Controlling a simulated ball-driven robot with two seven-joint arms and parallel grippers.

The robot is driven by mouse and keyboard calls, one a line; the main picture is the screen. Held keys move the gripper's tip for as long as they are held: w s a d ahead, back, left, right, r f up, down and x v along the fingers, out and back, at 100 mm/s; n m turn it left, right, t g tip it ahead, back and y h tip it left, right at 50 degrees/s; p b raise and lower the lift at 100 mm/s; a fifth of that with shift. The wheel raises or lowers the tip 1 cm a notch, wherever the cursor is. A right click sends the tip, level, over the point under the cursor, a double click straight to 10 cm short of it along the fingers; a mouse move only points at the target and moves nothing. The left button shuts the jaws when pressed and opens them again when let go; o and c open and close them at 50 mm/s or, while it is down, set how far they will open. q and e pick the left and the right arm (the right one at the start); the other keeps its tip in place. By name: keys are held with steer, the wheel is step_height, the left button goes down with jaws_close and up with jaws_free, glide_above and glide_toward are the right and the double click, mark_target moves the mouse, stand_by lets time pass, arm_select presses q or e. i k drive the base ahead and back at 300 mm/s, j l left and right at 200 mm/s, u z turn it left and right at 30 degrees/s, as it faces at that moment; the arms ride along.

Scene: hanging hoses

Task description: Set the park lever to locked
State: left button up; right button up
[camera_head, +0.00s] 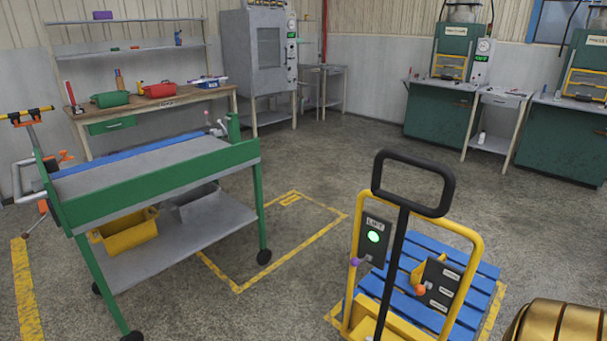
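A yellow-framed lift truck (475,245) with a black loop handle (447,190) stands at the lower right. Its right dark panel (440,286) carries several small white labels, too small to read surely. A lever with an orange knob (420,290) sits at that panel's left edge, with a yellow piece beside it. The left grey panel (374,238) has a lit green lamp, and a purple knob (355,262) sits at its lower left. I cannot tell which lever is the park lever or its setting.
Blue slatted boards (415,262) lie behind the truck's frame. A green wheeled cart (160,185) with a yellow bin (128,232) stands at the left. A yellow floor outline (240,288) lies between them on open floor. Benches and machines line the walls.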

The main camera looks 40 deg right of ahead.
mark_target(420, 290)
steer(key=k+l+z, duration=0.1)
steer(key=z, duration=1.75)
